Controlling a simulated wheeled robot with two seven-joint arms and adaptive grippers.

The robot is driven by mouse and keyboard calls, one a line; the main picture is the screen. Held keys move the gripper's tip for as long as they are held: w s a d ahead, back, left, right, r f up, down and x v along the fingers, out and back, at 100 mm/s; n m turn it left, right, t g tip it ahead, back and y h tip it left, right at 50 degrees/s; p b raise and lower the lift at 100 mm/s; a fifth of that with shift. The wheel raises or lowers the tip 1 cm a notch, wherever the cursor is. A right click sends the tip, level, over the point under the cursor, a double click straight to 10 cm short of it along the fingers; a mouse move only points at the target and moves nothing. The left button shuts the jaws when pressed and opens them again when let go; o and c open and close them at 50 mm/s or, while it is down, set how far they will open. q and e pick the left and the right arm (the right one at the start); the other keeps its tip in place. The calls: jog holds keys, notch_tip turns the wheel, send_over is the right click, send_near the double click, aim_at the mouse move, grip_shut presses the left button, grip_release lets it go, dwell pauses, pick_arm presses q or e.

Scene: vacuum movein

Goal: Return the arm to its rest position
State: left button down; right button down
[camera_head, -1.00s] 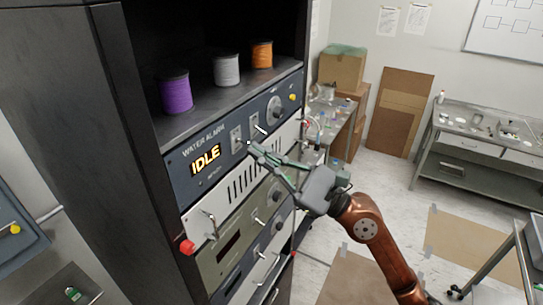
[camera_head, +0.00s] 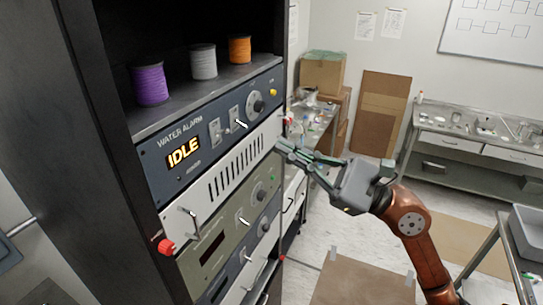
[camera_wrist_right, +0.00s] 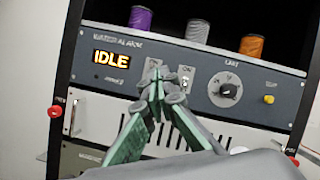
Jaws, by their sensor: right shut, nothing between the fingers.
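My right gripper (camera_head: 282,148) is shut and empty. In the head view it is at the right edge of the rack, with its fingertips pointing left toward the panels. The water alarm panel (camera_head: 160,160) shows IDLE on its display and carries two switches, a round dial and a yellow button. In the right wrist view the closed fingertips (camera_wrist_right: 158,80) appear in front of the panel (camera_wrist_right: 200,80), overlapping the area of the switches. My copper-coloured right arm (camera_head: 410,225) reaches in from the lower right. My left gripper is not in view.
Purple, white and orange spools (camera_head: 150,85) stand on the rack shelf above the panel. Handles and a red knob (camera_head: 166,246) stick out from the lower panels. A bench (camera_head: 480,145) and a cardboard box (camera_head: 322,72) stand behind. Open floor lies right of the rack.

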jog(key=shift+d+r, duration=0.1)
jog(key=shift+d, duration=0.2)
jog(key=shift+a, duration=0.1)
